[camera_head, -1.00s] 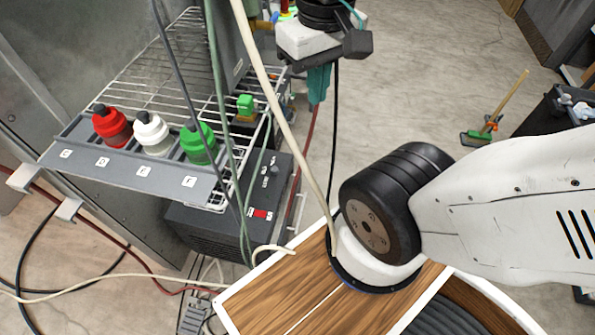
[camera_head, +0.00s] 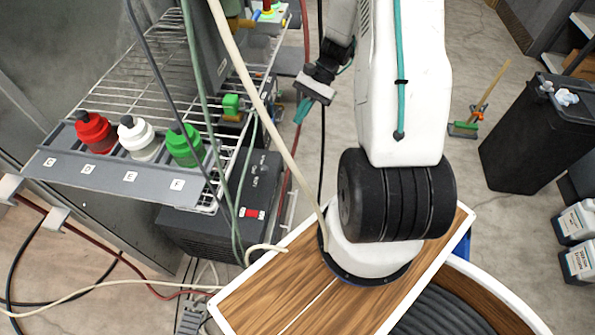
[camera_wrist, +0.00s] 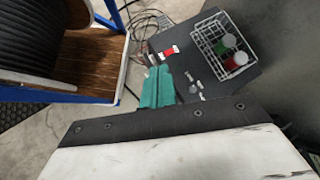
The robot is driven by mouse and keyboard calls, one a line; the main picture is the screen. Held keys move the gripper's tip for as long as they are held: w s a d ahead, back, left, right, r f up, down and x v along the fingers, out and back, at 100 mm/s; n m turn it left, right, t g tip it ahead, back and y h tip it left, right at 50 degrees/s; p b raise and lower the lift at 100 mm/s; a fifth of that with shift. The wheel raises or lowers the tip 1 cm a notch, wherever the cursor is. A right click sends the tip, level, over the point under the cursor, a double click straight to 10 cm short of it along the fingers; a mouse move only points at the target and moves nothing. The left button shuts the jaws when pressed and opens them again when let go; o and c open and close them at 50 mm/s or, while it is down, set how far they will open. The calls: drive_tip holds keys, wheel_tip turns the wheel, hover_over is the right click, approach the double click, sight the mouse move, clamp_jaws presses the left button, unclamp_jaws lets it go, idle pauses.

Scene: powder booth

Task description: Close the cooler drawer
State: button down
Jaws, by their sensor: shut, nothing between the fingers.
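No drawer can be clearly made out in either view. A black box unit with a red switch (camera_head: 205,232) stands under the wire rack in the head view; I cannot tell whether it is the cooler. A dark box with a red switch (camera_wrist: 222,84) also shows in the wrist view. My gripper (camera_head: 303,110) has teal fingers and hangs right of the rack in the head view, apart from it. Its teal fingers (camera_wrist: 158,88) are shut and empty in the wrist view, overlapping the dark box's edge.
The wire rack (camera_head: 150,70) holds red, white and green bottles behind a lettered strip. A wire frame (camera_wrist: 213,45) with coloured items shows in the wrist view. Cables hang before the rack.

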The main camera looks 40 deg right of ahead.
drive_tip(key=d+f+m+t+h, duration=0.1)
drive_tip(key=d+f+m+t, duration=0.3)
drive_tip(key=f, duration=0.9)
drive_tip(key=d+f+m+t+h, duration=0.1)
drive_tip(key=d+f+m, duration=0.45)
drive_tip(key=f, duration=0.65)
drive_tip(key=d+f+m+t+h, duration=0.1)
drive_tip(key=d+f+m+t, duration=0.3)
drive_tip(key=f, duration=0.9)
drive_tip(key=w+a+f+m+g, duration=0.1)
drive_tip(key=w+a+f, duration=0.5)
drive_tip(key=w, duration=0.3)
drive_tip(key=shift+a+f, duration=0.3)
drive_tip(key=shift+f, duration=0.1)
